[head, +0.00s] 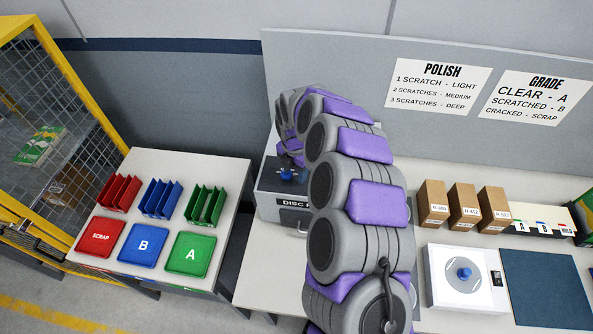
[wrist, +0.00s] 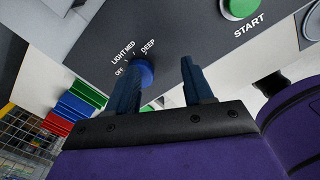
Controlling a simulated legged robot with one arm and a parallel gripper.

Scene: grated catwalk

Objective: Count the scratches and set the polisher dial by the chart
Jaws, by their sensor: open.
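The polisher (head: 270,205) is a grey box, its front label partly hidden by my arm. Its blue dial (wrist: 146,72) shows in the wrist view beside the marks OFF, LIGHT, MED and DEEP; I cannot tell its exact setting. The dial also shows in the head view (head: 287,174). My gripper (wrist: 162,75) is open and empty, with the left finger overlapping the dial's edge and the right finger clear of it. I cannot tell whether they touch. The POLISH chart (head: 441,84) reads 1 scratch light, 2 scratches medium, 3 scratches deep. No scratches are discernible.
A green START button (wrist: 238,8) is on the polisher. Right of my arm are a white device (head: 435,287) with a round plate and blue knob, small brown boxes (head: 463,205) and a dark mat (head: 545,288). Left, a table (head: 150,163) holds coloured racks and SCRAP, B, A pads.

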